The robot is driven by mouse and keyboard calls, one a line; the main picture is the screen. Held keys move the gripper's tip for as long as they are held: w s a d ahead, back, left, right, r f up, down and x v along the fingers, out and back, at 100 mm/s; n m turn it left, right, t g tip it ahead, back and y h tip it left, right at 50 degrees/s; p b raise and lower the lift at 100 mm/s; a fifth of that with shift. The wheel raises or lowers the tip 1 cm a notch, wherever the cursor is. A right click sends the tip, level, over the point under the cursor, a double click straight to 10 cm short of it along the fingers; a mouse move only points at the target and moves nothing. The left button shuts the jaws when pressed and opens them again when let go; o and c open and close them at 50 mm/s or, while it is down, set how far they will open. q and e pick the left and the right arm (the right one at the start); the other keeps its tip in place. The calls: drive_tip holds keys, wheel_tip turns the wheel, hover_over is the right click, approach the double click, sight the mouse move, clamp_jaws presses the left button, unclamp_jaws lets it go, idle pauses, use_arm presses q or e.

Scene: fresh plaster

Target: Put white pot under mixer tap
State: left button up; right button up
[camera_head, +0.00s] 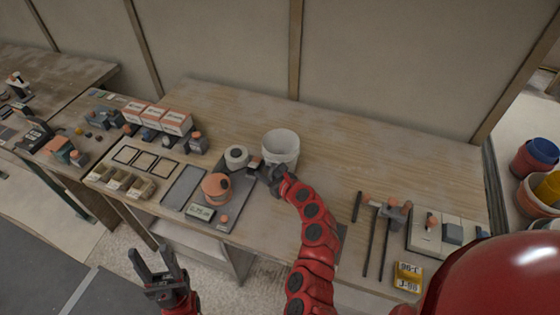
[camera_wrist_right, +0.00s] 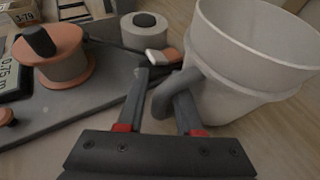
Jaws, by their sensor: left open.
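The white pot (camera_head: 281,146) stands upright on the wooden workbench, right of a grey board. My right gripper (camera_head: 272,177) is at its near left side. In the right wrist view the pot (camera_wrist_right: 255,55) fills the upper right, and its grey handle (camera_wrist_right: 161,99) lies between the spread fingers of my right gripper (camera_wrist_right: 160,88). The right finger overlaps the handle; a gap shows on the left finger's side. My left gripper (camera_head: 154,265) is open and empty, low in front of the bench. I cannot clearly pick out a mixer tap.
The grey board (camera_head: 239,201) carries an orange-topped container (camera_head: 216,187), a white round piece (camera_head: 236,157) and a small display (camera_head: 201,213). A small white-and-orange block (camera_wrist_right: 161,56) sits close by the right gripper. The bench (camera_head: 345,148) right of the pot is mostly clear.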

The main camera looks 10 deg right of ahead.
drive_tip(key=shift+r, duration=0.1)
clamp_jaws()
idle(1.3)
